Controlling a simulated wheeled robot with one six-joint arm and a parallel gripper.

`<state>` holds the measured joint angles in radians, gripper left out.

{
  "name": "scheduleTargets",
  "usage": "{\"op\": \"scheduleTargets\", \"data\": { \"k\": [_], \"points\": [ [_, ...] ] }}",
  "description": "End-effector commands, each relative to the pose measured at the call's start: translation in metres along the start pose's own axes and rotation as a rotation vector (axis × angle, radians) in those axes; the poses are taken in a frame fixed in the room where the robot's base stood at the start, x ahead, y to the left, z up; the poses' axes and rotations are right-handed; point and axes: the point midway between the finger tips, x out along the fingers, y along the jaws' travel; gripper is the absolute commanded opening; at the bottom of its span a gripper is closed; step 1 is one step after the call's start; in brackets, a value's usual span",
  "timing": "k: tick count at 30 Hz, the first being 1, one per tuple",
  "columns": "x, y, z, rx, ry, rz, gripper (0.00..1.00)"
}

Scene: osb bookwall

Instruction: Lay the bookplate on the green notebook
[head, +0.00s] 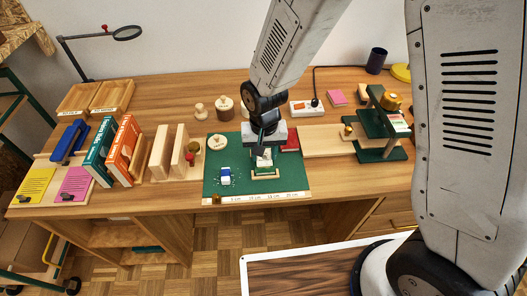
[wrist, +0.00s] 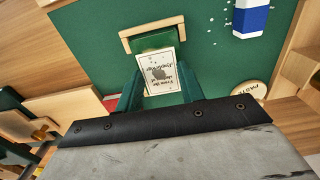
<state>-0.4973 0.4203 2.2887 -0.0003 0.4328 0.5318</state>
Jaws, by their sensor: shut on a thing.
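The bookplate (wrist: 162,74) is a small white card with dark print and a picture, slightly turned in the wrist view. My gripper (wrist: 158,88) is shut on it, with a green finger at each side. In the head view the card (head: 264,157) shows just below my gripper (head: 265,148). The green notebook (wrist: 153,42) lies under and beyond the card, inside a pale wooden frame; part of it is hidden by the card and the gripper. I cannot tell whether the card touches the notebook.
The green cutting mat (head: 295,172) lies below. A blue and white eraser (head: 225,176) and a round wooden disc (head: 217,142) are to the left. A red book (head: 290,143) and a green press (head: 384,130) stand to the right. Orange and green books stand at left.

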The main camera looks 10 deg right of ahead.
Motion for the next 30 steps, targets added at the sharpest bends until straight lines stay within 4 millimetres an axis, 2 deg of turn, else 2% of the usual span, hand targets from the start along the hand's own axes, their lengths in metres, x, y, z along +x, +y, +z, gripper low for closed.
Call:
{"op": "scheduleTargets", "data": {
  "k": [27, 28, 30],
  "points": [
    [0.0067, 0.0002, 0.0017, 0.000, -0.001, 0.001, 0.25],
    [0.0066, 0.0001, 0.0017, 0.000, -0.001, 0.000, 0.44],
    [0.0065, 0.0001, 0.0017, 0.000, 0.000, 0.000, 0.63]
  ]
}}
